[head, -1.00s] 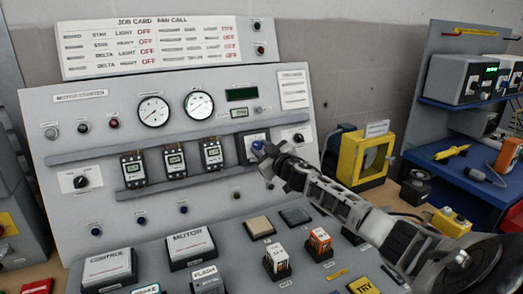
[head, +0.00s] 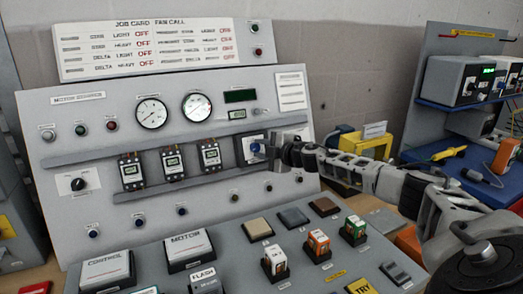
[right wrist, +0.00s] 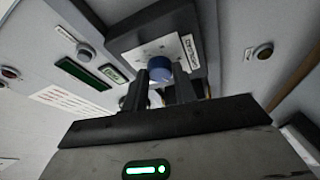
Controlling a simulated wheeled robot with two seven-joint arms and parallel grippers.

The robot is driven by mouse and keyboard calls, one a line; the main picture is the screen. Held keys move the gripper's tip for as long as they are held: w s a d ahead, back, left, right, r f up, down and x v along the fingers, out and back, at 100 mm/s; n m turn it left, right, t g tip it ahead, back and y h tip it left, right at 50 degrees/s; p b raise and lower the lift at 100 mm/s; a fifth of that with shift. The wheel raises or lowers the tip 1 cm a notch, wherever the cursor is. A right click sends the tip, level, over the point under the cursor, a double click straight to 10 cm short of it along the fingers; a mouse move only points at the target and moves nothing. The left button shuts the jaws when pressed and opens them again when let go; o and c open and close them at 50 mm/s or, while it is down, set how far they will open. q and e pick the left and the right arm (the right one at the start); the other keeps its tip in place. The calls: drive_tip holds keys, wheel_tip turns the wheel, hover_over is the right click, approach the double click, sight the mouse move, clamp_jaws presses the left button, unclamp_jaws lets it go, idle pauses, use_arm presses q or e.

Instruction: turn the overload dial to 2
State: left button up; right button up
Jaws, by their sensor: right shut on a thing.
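The overload dial (head: 255,148) is a blue knob on a pale plate in a dark square housing, on the right part of the upright panel. In the right wrist view the blue knob (right wrist: 160,68) sits between the two dark fingers. My right gripper (head: 264,149) reaches it from the right and is shut on the knob. The dial's markings are too small to read, so I cannot tell its setting. My left gripper is not in view.
Several small breaker-like modules (head: 172,163) stand on a rail left of the dial. Two round gauges (head: 196,106) are above. The sloped desk carries boxes such as the motor box (head: 188,249). A yellow frame (head: 345,150) stands behind my right arm.

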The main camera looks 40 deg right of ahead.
drive_tip(key=shift+d+r+n, duration=0.1)
drive_tip(key=shift+n, duration=0.7)
drive_tip(key=shift+g, duration=0.3)
drive_tip(key=o, duration=1)
drive_tip(key=shift+c, duration=0.2)
drive_tip(key=shift+y, duration=0.3)
